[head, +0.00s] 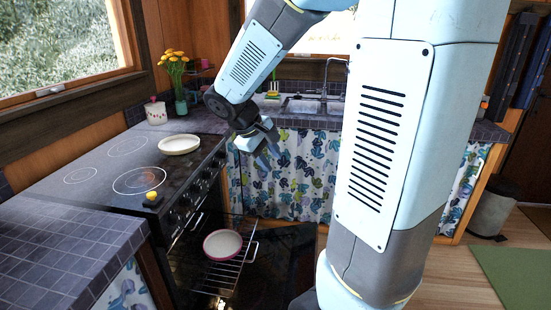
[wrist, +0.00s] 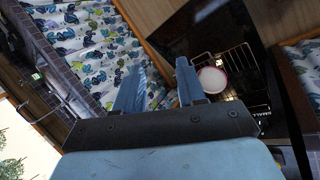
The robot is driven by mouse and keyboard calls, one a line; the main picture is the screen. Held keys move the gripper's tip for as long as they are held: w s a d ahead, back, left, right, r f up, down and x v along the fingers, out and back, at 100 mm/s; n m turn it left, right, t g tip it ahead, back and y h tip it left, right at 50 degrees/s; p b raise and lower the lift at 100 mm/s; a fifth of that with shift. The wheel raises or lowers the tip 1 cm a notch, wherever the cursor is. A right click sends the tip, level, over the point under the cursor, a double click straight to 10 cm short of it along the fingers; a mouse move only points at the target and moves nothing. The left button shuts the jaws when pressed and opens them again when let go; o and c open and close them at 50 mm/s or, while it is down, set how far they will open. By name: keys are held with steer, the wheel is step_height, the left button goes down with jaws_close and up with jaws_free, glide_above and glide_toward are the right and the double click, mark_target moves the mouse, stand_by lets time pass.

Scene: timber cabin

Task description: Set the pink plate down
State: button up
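The pink plate (head: 223,245) is a round, pale dish with a pink rim. It rests on the wire rack (head: 232,277) pulled out of the open oven, low down in the head view. In the wrist view the plate (wrist: 212,80) lies right of the fingers, on the rack. My gripper (head: 268,155) hangs above and to the right of the plate, in front of the patterned curtain. In the wrist view my gripper (wrist: 158,74) has its two fingers spread, with nothing between them.
A lidded pot (head: 156,112) and a flower vase (head: 181,104) stand behind. The dark oven door (head: 287,262) is open. A sink (head: 303,106) is at the back.

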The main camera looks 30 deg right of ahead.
steer(key=s+a+r+m+t+y, duration=0.2)
steer(key=s+a+r+y, duration=0.1)
steer(key=s, duration=0.5)
steer(key=s+a+r+m+t+y, duration=0.2)
steer(key=s+a+r+y, duration=0.1)
steer(key=s+r, duration=0.2)
steer(key=shift+s+a+r+m+t, duration=0.2)
steer(key=shift+s+m+t, duration=0.1)
steer(key=shift+s, duration=1.05)
